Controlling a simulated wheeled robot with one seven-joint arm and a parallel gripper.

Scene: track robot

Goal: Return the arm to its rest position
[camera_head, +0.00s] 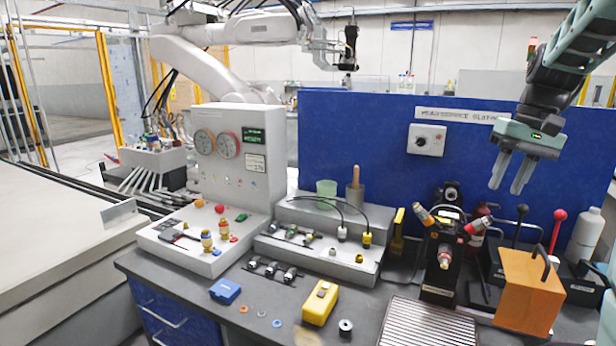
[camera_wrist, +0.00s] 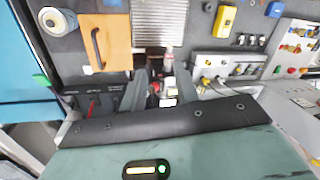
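My gripper (camera_head: 509,187) hangs from my arm at the upper right of the head view, in front of the blue back panel. Its two grey fingers point down and stand apart, with nothing held between them. It is raised above the bench, over the area of the black fixture and the orange box. In the wrist view my gripper (camera_wrist: 163,82) also shows open, with a gap between the fingers. Bench items show through that gap, farther below.
Below stand an orange box with handle (camera_head: 530,292), a black fixture (camera_head: 441,245), red-knobbed lever (camera_head: 557,228) and white bottle (camera_head: 584,236). The blue panel (camera_head: 350,135) rises behind. A gauge console (camera_head: 235,155) and yellow block (camera_head: 320,303) are left. Air around my gripper looks clear.

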